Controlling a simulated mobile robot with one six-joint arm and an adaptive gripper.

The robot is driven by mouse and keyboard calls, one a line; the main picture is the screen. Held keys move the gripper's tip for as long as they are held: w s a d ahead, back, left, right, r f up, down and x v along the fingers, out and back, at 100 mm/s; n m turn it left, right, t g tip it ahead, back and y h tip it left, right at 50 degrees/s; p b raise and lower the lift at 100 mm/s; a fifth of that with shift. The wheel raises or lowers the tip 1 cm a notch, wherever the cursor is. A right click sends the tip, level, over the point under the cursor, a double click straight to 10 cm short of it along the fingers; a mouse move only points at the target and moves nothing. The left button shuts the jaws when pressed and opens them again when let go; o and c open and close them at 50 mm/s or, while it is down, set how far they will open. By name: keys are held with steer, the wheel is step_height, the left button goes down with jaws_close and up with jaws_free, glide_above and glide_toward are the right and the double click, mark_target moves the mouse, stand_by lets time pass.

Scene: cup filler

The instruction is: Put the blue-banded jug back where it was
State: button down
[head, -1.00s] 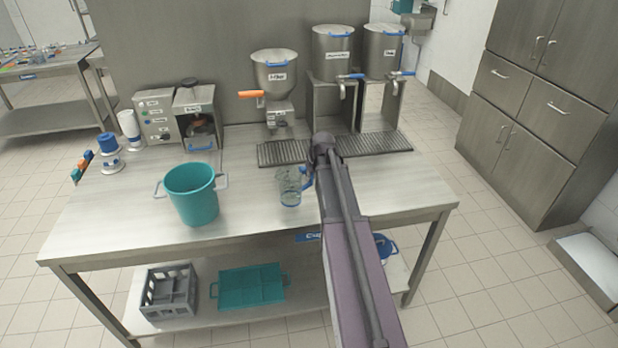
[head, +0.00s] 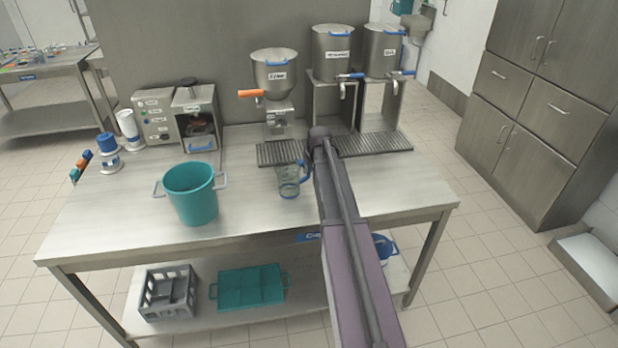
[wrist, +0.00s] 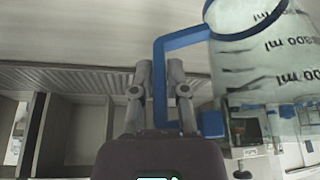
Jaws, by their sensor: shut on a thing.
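The jug (head: 291,181) is clear, with a blue band and a blue handle on its right, and is upright at the front middle of the table. I cannot tell whether it touches the tabletop. In the wrist view the jug (wrist: 268,75) fills the upper right, with ml marks on its wall. My gripper (wrist: 159,72) has its fingers on either side of the blue handle's upright bar, shut on it. In the head view my arm hides most of the gripper.
A teal bucket (head: 191,195) stands to the left of the jug. Bare tabletop (head: 246,195) lies between bucket and jug.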

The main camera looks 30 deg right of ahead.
mark_target(309, 174)
steer(key=shift+f+b, duration=1.1)
steer(key=shift+f, duration=0.3)
steer(key=shift+f, duration=0.2)
steer(key=c, duration=0.6)
jaws_free()
steer(key=shift+r, duration=0.1)
steer(key=shift+c, duration=0.2)
steer(key=shift+r, duration=0.15)
steer(key=p+v, duration=1.1)
steer(key=v, duration=0.1)
steer(key=shift+a, duration=0.1)
